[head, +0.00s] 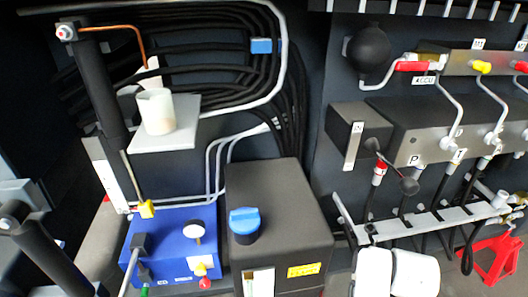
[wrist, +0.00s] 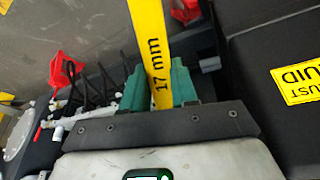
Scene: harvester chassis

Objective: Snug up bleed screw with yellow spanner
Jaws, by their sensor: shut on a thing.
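My gripper (wrist: 159,85) shows in the wrist view, its green fingers shut on the yellow spanner (wrist: 149,32). The spanner is marked "17 mm" and runs up out of the top of the picture, so its far end is hidden. I cannot make out the gripper or the spanner in the head view. I cannot tell which fitting is the bleed screw. The cylinder at the upper left has a bolt-like end fitting (head: 64,32) with a copper pipe.
A dark tank (head: 290,215) with a blue cap (head: 244,221) stands in the middle. A blue unit (head: 172,243) with a gauge is left of it. A white cup (head: 156,111) stands on a shelf. Valve blocks (head: 425,130) and hoses fill the right. A red stand (head: 495,258) is at lower right.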

